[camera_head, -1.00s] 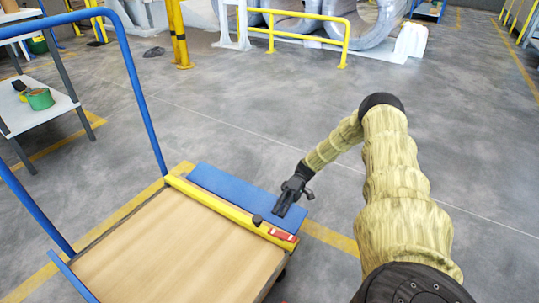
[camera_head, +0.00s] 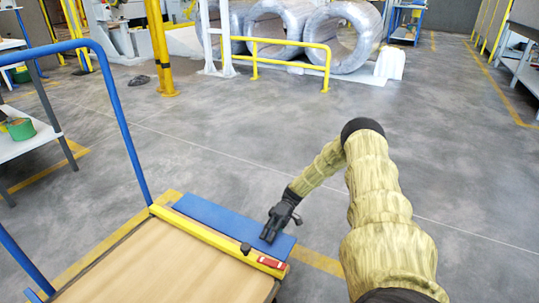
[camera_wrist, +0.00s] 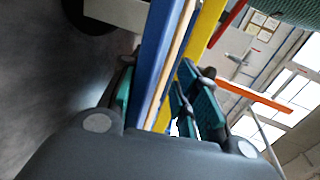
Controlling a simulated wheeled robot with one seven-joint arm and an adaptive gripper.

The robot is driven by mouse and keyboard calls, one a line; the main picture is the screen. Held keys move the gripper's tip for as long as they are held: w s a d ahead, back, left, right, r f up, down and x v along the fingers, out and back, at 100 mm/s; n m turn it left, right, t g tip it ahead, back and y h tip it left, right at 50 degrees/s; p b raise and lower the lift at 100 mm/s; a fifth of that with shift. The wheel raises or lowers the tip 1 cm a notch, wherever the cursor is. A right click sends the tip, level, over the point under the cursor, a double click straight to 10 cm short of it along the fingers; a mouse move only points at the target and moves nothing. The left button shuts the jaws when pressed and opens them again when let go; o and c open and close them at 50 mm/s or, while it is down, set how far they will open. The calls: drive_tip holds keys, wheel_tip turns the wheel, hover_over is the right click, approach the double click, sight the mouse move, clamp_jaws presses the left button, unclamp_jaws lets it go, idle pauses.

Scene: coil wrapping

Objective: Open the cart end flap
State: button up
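The cart end flap (camera_head: 225,221) is a long blue panel along the far end of the cart, just beyond a yellow bar (camera_head: 205,233). Its broad face shows in the head view; its exact tilt is hard to tell. My gripper (camera_head: 268,236) is at the flap's right part, pointing down toward the cart. In the wrist view my gripper (camera_wrist: 165,100) has its teal-padded fingers apart. The blue flap (camera_wrist: 153,60) runs between them, with a wood-coloured strip and the yellow bar beside it. Contact cannot be told. A red latch (camera_head: 270,262) and a black knob (camera_head: 245,248) sit on the bar.
The cart's wooden deck (camera_head: 150,270) is bare, with a blue handle frame (camera_head: 125,120) at the left. A side table (camera_head: 30,142) holds a green container. Wrapped coils (camera_head: 345,35) stand behind a yellow rail (camera_head: 290,45). The floor right of the cart is clear.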

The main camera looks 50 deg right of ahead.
drive_tip(key=shift+d, duration=0.1)
drive_tip(key=v, duration=1.2)
drive_tip(key=shift+w, duration=0.1)
